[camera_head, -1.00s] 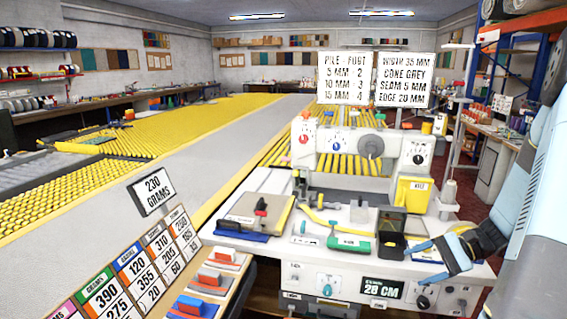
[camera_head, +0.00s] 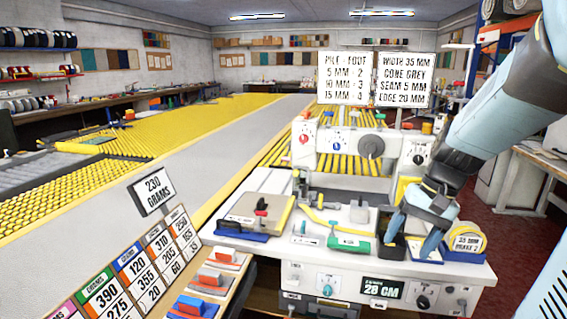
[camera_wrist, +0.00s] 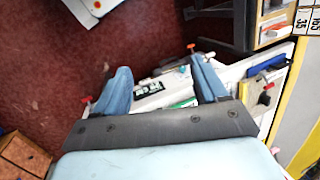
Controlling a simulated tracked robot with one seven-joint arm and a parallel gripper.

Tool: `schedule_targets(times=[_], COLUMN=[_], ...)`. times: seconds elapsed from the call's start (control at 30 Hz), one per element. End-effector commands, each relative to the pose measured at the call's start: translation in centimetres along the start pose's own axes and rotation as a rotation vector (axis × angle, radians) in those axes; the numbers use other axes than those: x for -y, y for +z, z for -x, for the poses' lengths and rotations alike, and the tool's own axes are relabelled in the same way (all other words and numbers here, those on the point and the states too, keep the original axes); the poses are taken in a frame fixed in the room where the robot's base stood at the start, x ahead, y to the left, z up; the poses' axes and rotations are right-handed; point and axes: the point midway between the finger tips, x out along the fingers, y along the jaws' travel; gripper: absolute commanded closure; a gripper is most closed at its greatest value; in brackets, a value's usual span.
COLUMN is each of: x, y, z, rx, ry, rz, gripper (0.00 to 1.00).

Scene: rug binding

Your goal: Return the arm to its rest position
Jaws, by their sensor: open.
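My gripper (camera_head: 412,234) hangs over the right part of the white machine bench (camera_head: 300,262), its fingers pointing down. The fingers are apart, with nothing visible between them. In the head view one finger overlaps the dark open bin and the other is just left of the yellow tape roll (camera_head: 467,240). I cannot tell its exact height above the bench. In the wrist view the two blue fingers of my gripper (camera_wrist: 164,82) are spread wide, with the bench and red floor below. My forearm comes in from the upper right.
A dark bin (camera_head: 388,248), a green-handled tool (camera_head: 350,244) and a pad with a red-knobbed tool (camera_head: 258,212) are on the bench. Red floor (camera_head: 515,240) is open at the right.

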Motion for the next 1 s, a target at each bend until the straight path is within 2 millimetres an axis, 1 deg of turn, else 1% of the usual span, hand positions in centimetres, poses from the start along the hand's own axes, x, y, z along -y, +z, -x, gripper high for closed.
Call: schedule_targets(times=[0.03,0.3,0.6,0.8,1.0], x=[0.5,1.7,2.5,2.7,2.7], y=[0.7,3.9,7.2,8.5,8.7], z=[0.6,3.5,6.6,7.8,8.1], rx=[-0.035,-0.22,-0.436,-0.527,-0.548], ry=[0.023,0.128,0.197,0.214,0.218], rz=[0.033,0.178,0.327,0.385,0.397], gripper=[0.28,0.28,0.28,0.28,0.28])
